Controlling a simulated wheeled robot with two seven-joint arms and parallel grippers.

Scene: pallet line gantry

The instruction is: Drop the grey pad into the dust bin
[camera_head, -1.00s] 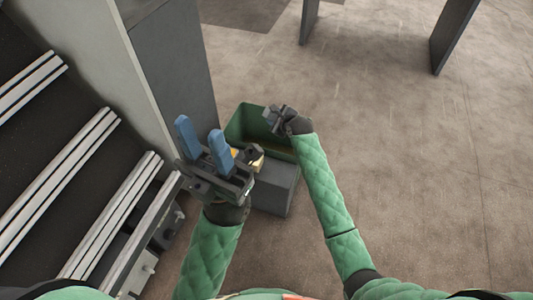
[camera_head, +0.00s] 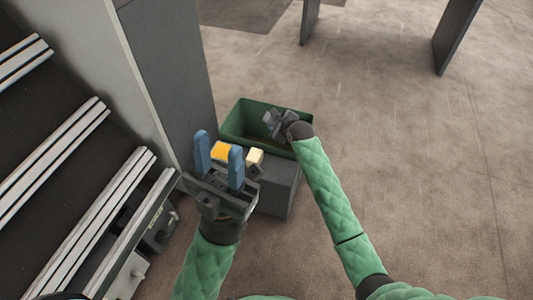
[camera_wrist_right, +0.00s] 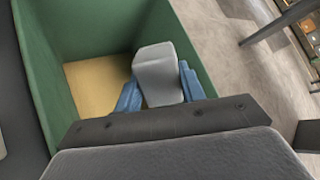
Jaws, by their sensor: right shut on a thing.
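The grey pad (camera_wrist_right: 157,73) is a pale grey block between the blue fingers of my right gripper (camera_wrist_right: 157,92) in the right wrist view. The right gripper is shut on it. In the head view my right gripper (camera_head: 273,120) is over the green dust bin (camera_head: 237,122), and the pad is hard to make out there. The bin also shows in the right wrist view (camera_wrist_right: 60,30), with a tan bottom visible beside the pad. My left gripper (camera_head: 219,163) is open, with its two blue fingers apart and nothing seen between them, nearer than the bin.
A grey box (camera_head: 275,185) stands directly in front of the bin, with yellow and cream items near its top, partly hidden by my left gripper. A tall grey panel (camera_head: 165,75) stands left of the bin. Metal rails (camera_head: 100,225) lie at left.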

